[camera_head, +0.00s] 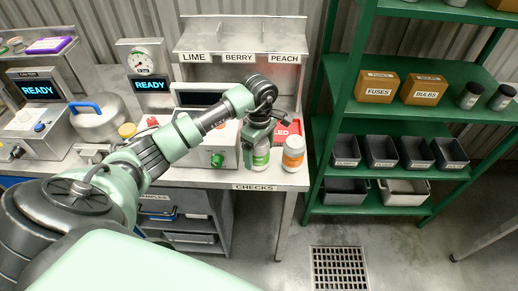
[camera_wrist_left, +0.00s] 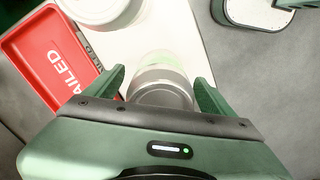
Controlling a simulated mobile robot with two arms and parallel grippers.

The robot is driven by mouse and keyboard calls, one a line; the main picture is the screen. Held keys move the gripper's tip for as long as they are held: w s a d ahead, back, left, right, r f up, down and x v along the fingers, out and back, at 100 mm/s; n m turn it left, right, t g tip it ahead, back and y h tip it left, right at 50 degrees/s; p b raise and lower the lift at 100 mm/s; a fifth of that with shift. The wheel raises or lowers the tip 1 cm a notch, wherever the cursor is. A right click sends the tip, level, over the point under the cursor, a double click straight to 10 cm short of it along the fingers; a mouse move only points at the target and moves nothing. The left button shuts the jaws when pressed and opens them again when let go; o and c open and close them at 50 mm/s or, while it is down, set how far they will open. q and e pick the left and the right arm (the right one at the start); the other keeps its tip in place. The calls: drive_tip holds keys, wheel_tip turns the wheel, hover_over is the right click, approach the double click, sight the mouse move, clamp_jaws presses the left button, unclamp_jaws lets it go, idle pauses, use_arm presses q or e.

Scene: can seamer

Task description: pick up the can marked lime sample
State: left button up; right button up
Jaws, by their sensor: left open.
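A can with a green label (camera_head: 261,156) stands upright near the front edge of the bench; its printed words are too small to read. My left gripper (camera_head: 259,138) is over it, pointing down. In the left wrist view the metal-topped can (camera_wrist_left: 163,80) sits between the two open fingers (camera_wrist_left: 160,88), with a gap on each side. My right gripper is in neither view.
A red tray marked FAILED (camera_wrist_left: 48,62) lies close beside the cans. A grey machine with a green knob (camera_head: 212,150) stands just left. Behind is a rack marked LIME, BERRY, PEACH (camera_head: 240,57). A green shelf (camera_head: 420,118) stands right, with open floor before it.

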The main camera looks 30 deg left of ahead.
use_arm(q)
drive_tip(key=shift+f, duration=0.25)
clamp_jaws()
drive_tip(key=shift+r, duration=0.1)
